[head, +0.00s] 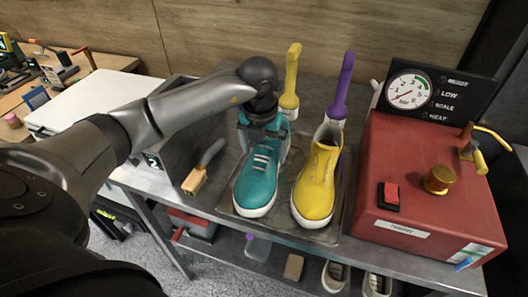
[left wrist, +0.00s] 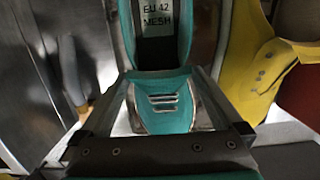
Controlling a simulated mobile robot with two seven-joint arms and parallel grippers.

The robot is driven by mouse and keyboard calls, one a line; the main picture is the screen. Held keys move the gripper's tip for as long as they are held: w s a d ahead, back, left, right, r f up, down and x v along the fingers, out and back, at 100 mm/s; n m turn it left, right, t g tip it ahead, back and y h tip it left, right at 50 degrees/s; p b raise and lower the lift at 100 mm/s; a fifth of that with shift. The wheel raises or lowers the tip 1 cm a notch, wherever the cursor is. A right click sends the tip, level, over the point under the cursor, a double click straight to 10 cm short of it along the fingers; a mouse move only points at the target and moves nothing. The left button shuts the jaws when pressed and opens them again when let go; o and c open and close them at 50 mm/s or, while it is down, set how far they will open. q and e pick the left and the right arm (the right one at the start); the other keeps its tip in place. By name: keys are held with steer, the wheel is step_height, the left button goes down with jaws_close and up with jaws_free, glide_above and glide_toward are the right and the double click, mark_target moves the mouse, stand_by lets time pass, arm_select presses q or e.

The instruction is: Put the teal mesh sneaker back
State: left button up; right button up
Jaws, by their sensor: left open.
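The teal mesh sneaker (head: 257,178) stands upright on a grey metal tray (head: 328,236), toe toward the front edge. My left gripper (head: 263,122) is over its ankle end, pointing down, and is open. In the left wrist view the fingers (left wrist: 166,88) spread to either side of the teal sneaker (left wrist: 165,117), near its laces. Whether they touch it I cannot tell. A label reading EU 42 MESH (left wrist: 158,20) shows inside the shoe opening. My right gripper is not in view.
A yellow sneaker (head: 316,185) stands close on the right, also in the left wrist view (left wrist: 250,75). A purple-handled tool (head: 343,88) and a yellow-handled one (head: 290,78) rise behind. A wooden brush (head: 196,180) lies left. A red machine (head: 415,180) blocks the right.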

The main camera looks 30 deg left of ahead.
arm_select(q)
step_height(320, 180, up, 11)
steer(key=s, duration=0.1)
steer(key=shift+s+d+f+p, duration=0.2)
steer(key=shift+s+p, duration=0.1)
steer(key=shift+p, duration=0.05)
steer(key=shift+f, duration=0.1)
